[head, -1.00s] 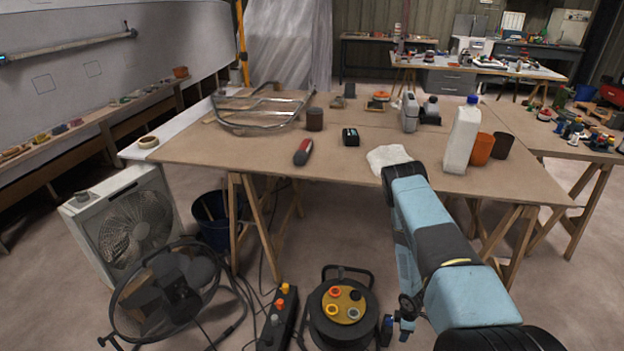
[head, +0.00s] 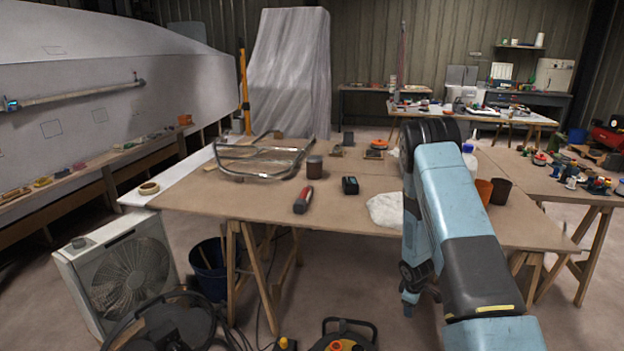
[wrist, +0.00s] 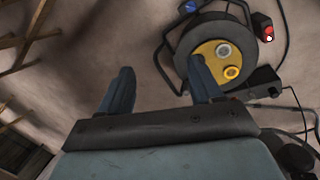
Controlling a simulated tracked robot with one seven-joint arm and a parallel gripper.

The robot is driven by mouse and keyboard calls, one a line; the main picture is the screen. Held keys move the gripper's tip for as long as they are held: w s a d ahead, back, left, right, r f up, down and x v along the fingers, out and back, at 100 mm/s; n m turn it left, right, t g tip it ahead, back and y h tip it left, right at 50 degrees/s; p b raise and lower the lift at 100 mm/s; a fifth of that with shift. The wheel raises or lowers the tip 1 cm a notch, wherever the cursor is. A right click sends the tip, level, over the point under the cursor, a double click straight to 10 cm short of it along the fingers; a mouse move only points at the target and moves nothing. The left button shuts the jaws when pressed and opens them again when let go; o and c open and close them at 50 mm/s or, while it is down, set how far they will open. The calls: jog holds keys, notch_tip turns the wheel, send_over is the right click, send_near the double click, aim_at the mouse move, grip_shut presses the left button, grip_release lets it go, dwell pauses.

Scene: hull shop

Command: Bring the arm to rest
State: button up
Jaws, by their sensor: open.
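My arm (head: 458,215) rises from the lower right of the head view to a bent elbow over the workbench's right half. Its forearm hangs down in front of the workbench's near edge. In the wrist view my gripper (wrist: 161,75) has its two dark blue fingers spread apart with nothing between them. It points down toward the bare concrete floor. The cable reel (wrist: 240,55) lies on the floor beyond the right finger, which overlaps its edge in the picture.
A box fan (head: 125,275) and a dark blue bucket (head: 208,270) stand at left. A power strip and cables lie near the reel.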

jog(key=s+a+r+m+t, duration=0.1)
jog(key=s+r+m, duration=0.1)
jog(key=r, duration=1.1)
jog(key=s+a+r+m, duration=0.2)
jog(key=r, duration=1.1)
jog(key=s+a+r+m+t, duration=0.1)
jog(key=s+r+m, duration=0.1)
jog(key=r, duration=1.1)
jog(key=s+a+r+m, duration=0.1)
jog(key=s+a+r, duration=0.1)
jog(key=s+r, duration=0.4)
jog(key=s+a+r+m+t+y, duration=0.1)
jog(key=s+r, duration=0.5)
jog(key=s, duration=0.7)
jog(key=s+a+r+m, duration=0.3)
jog(key=s+r, duration=0.3)
jog(key=s, duration=0.4)
jog(key=shift+s+a+r+t+y, duration=0.25)
jog(key=shift+s+a+t+y, duration=0.05)
jog(key=shift+a, duration=0.55)
